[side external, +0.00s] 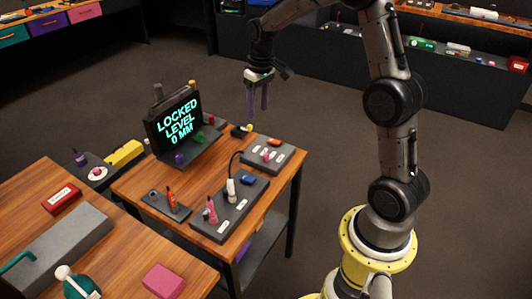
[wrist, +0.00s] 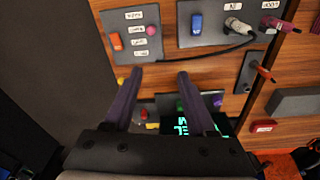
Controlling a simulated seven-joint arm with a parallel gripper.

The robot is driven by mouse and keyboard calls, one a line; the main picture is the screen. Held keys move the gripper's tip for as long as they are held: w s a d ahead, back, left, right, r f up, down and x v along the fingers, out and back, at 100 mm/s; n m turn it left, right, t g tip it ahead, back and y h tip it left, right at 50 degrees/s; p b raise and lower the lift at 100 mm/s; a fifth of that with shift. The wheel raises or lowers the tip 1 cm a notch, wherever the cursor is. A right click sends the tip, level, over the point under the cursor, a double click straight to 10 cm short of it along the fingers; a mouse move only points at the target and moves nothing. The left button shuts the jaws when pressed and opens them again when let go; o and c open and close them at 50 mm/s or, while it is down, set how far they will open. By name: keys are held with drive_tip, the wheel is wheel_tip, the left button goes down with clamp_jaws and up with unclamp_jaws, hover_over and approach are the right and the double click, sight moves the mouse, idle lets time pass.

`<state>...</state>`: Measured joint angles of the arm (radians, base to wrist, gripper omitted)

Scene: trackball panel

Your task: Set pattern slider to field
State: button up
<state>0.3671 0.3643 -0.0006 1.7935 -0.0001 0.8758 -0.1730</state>
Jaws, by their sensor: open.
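A small dark panel at the right back of the wooden table likely holds the pattern slider: a pink knob (side external: 265,154) beside white labels, with an orange part near it. The orange part (wrist: 116,41) is at that panel's left. My gripper (side external: 257,106) has purple fingers and hangs empty, apart from the panel and above table height. In the wrist view my gripper (wrist: 160,73) is open, its fingertips below the panel in the picture.
A screen (side external: 175,122) reads "LOCKED LEVEL 0 MM". A larger dark panel (side external: 243,210) holds a white plug with a black cable, a blue switch and a pink part. A small holder (side external: 160,205) bears an orange tool. A second table stands at the left.

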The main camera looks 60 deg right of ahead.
drive_tip(key=g, duration=0.1)
hover_over(266, 155)
wheel_tip(266, 155, down, 6)
drive_tip(key=shift+m, duration=0.4)
wheel_tip(266, 155, down, 13)
clamp_jaws()
drive_tip(key=shift+w, duration=0.1)
idle(1.1)
